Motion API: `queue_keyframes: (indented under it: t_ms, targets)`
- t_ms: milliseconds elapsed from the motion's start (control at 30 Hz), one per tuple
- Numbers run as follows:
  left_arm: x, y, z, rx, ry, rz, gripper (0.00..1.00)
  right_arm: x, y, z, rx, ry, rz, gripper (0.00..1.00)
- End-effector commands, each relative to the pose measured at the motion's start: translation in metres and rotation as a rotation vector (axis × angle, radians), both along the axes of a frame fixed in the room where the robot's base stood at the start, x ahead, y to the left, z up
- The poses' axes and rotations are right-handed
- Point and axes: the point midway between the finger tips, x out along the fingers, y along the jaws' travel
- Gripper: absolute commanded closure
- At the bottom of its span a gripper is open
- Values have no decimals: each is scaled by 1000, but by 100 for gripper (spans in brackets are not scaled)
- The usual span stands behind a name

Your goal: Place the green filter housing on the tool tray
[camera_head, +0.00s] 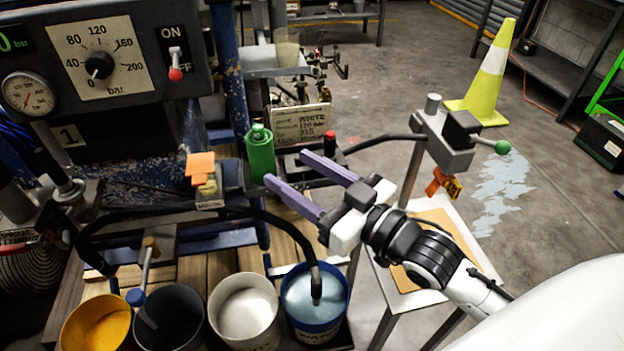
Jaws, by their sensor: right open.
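The green filter housing (260,155) is an upright green cylinder with a narrower cap, left of the picture's middle. It stands at the edge of the machine, and its foot is partly hidden. My right gripper (285,167) comes in from the right with two purple fingers, open and empty. Its nearer fingertip shows just below and right of the housing; I cannot tell whether they touch. A grey tray-like shelf (262,73) lies behind the housing with a translucent cup (287,48) at its back; I cannot tell whether this is the tool tray. My left gripper is not in view.
Several buckets, including a yellow one (97,325) and a blue one (318,330), stand in front. A black hose (215,211) arches over them into the blue one. A white sign (300,123) stands right of the housing. A yellow cone (489,80) stands on open floor.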

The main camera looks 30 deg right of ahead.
Motion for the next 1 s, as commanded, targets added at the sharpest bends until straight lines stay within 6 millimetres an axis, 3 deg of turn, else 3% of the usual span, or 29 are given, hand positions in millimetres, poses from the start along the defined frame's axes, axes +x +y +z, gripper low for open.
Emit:
queue_keyframes:
  t_ms: [100,300,1000]
  targets:
    - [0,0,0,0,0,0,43,-16,-6,-1,-1,3,0,46]
    - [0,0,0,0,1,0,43,-29,-10,0,0,0,0,46]
    - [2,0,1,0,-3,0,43,-30,-11,0,0,0,1,46]
